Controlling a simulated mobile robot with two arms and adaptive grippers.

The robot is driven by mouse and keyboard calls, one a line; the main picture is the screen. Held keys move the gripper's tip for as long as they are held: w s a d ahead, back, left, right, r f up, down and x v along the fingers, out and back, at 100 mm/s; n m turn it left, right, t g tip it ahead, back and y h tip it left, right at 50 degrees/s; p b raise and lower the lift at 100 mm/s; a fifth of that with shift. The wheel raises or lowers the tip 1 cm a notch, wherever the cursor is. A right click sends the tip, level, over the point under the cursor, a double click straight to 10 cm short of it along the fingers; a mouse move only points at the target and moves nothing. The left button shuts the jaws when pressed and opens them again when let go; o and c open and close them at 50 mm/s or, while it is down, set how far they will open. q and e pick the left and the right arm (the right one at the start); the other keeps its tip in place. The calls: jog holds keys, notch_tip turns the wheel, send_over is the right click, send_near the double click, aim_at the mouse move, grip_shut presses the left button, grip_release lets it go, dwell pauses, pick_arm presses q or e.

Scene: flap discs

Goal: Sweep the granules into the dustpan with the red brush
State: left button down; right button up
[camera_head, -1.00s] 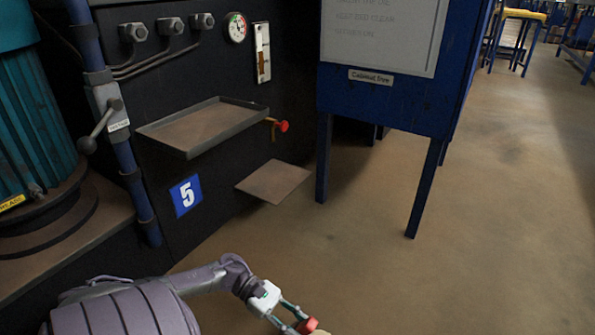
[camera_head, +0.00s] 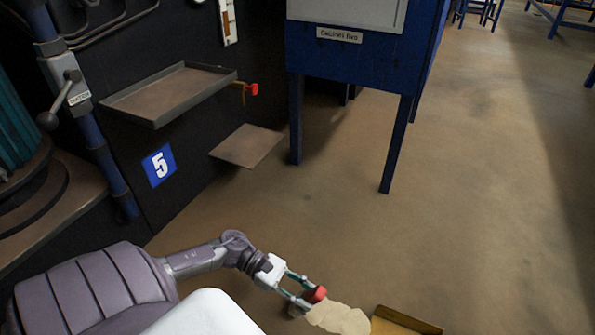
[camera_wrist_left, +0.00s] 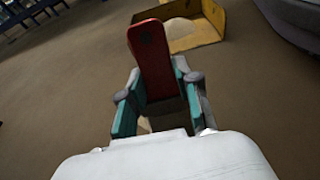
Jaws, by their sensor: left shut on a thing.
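The red brush (camera_head: 315,294) is held in my left gripper (camera_head: 303,290), which is shut on it low over the floor. In the left wrist view the brush (camera_wrist_left: 153,55) stands up between the fingers. The pale granules (camera_head: 342,318) lie in a flat heap on the floor just right of the brush; I cannot tell if the brush touches them. The yellow dustpan (camera_head: 405,325) is right of the heap, cut off by the bottom edge. In the left wrist view the dustpan (camera_wrist_left: 212,16) is beyond the brush, with granules (camera_wrist_left: 178,34) at its mouth. My right gripper is out of view.
A blue cabinet (camera_head: 355,62) on legs stands ahead. A dark machine panel with a metal tray (camera_head: 168,95), a red-knobbed valve (camera_head: 252,89) and a low plate (camera_head: 246,146) is at the left. The floor (camera_head: 470,220) to the right is open.

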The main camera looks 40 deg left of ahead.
pick_arm(q)
jog(key=shift+w+d+f, duration=0.1)
jog(key=shift+w+d, duration=0.05)
jog(key=shift+d, duration=0.7)
jog(key=shift+w+d, duration=0.15)
jog(key=shift+d, duration=0.7)
jog(key=shift+w+d+p, duration=0.2)
jog(key=shift+w+d, duration=0.05)
jog(key=shift+d, duration=0.3)
jog(key=shift+w+d+p, duration=0.2)
jog(key=shift+d, duration=0.35)
jog(key=shift+w+d, duration=0.2)
jog(key=shift+d, duration=0.35)
jog(key=shift+w+d, duration=0.2)
jog(key=shift+d, duration=0.3)
jog(key=shift+w+d, duration=0.15)
jog(key=shift+d, duration=0.6)
jog(key=shift+w+d, duration=0.15)
jog(key=shift+d, duration=0.6)
jog(key=shift+w+d, duration=0.25)
jog(key=shift+d, duration=0.55)
jog(key=shift+w+d, duration=0.2)
jog(key=shift+d, duration=0.55)
jog(key=shift+w+d, duration=0.25)
jog(key=shift+d, duration=0.55)
jog(key=shift+r+p, duration=0.25)
jog(key=shift+p, duration=0.1)
